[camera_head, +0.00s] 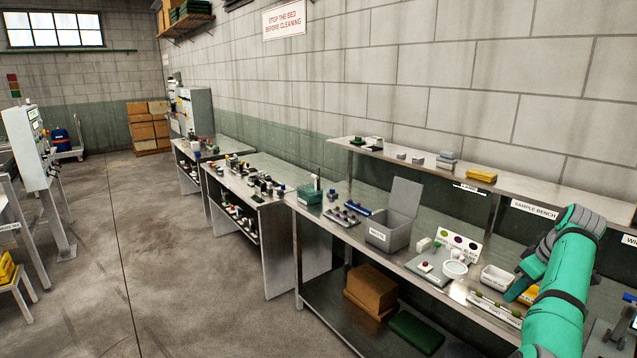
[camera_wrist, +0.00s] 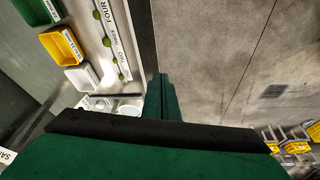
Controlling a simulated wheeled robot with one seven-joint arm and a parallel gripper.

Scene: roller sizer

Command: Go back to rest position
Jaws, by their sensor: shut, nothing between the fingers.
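My gripper (camera_wrist: 162,98) is shut with nothing between its fingers, in the middle of the wrist view. It hangs over the front edge of the sample bench, with the floor to its right in that view.
On the bench stand a grey lidded bin (camera_head: 388,236), a white bowl (camera_head: 455,269), a white tray (camera_head: 497,279) and a labelled strip (camera_head: 494,308) with green pieces. The wrist view shows a yellow tray (camera_wrist: 62,46). Floor (camera_head: 190,290) left of the bench is clear.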

